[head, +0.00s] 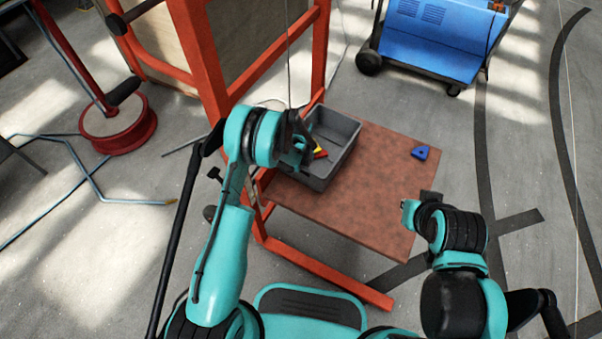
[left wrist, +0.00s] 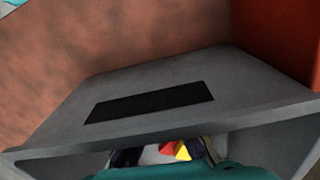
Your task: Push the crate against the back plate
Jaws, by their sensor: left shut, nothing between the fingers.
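The grey crate (head: 345,133) stands on the brown tabletop, at its left end near the orange-red frame. Red and yellow pieces (head: 319,151) show inside it, and also in the left wrist view (left wrist: 178,150). My left gripper (head: 299,150) is at the crate's near left side, partly hidden by its own wrist; it is shut and holds nothing. Contact with the crate is unclear. In the left wrist view the crate's grey wall (left wrist: 232,72) has a dark rectangular patch. I cannot pick out the back plate with certainty. My right gripper (head: 420,204) is near the table's right edge, its fingers unclear.
The brown tabletop (head: 375,200) is clear to the crate's right, apart from a blue piece (head: 421,153). An orange-red frame (head: 207,60) rises at the left. A blue machine (head: 440,40) stands behind, and a red round base (head: 118,125) stands far left.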

